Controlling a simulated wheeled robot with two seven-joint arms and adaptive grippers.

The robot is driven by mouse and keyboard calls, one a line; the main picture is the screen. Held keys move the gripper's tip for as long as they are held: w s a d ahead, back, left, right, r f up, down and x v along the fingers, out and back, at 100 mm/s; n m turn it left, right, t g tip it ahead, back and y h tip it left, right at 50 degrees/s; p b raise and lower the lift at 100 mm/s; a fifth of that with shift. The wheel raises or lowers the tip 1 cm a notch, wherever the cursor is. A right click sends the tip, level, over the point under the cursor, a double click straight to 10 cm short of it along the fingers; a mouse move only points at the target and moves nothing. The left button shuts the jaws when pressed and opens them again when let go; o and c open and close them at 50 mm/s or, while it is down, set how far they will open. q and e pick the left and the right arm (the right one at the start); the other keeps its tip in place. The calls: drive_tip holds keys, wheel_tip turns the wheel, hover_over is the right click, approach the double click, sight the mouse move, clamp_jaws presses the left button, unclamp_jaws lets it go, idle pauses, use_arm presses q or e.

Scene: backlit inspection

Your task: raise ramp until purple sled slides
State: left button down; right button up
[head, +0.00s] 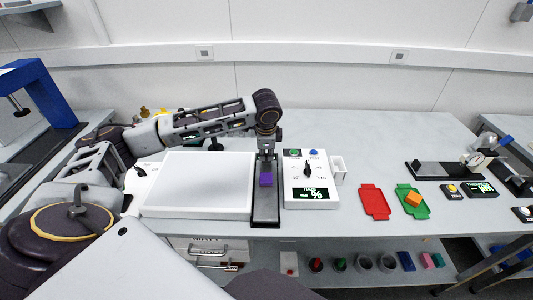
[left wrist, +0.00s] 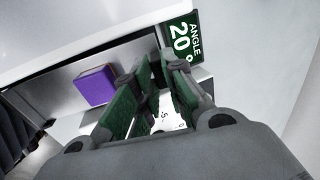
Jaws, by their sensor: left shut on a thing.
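The purple sled (head: 266,179) is a small block sitting on the narrow ramp (head: 266,206), between the white light panel and the control box. In the left wrist view the sled (left wrist: 95,87) lies to the left of my fingers, apart from them. My left gripper (head: 267,154) comes down from above at the ramp's far end, beyond the sled. A dark angle display (left wrist: 183,42) reads 20 degrees. My right gripper is not in view.
A white light panel (head: 195,205) is left of the ramp. A control box (head: 294,170) with a knob and a haze display is right of it. Farther right are a red tray (head: 367,211) and a green tray (head: 403,190) with an orange cube (head: 412,199).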

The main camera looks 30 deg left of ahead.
use_arm(q)
drive_tip(key=shift+s+d+f, duration=0.15)
drive_tip(key=shift+s+f, duration=0.05)
drive_tip(key=c, duration=1.6)
unclamp_jaws()
drive_tip(key=shift+o, duration=0.6)
drive_tip(key=shift+r, duration=0.2)
drive_tip(key=v, duration=1.2)
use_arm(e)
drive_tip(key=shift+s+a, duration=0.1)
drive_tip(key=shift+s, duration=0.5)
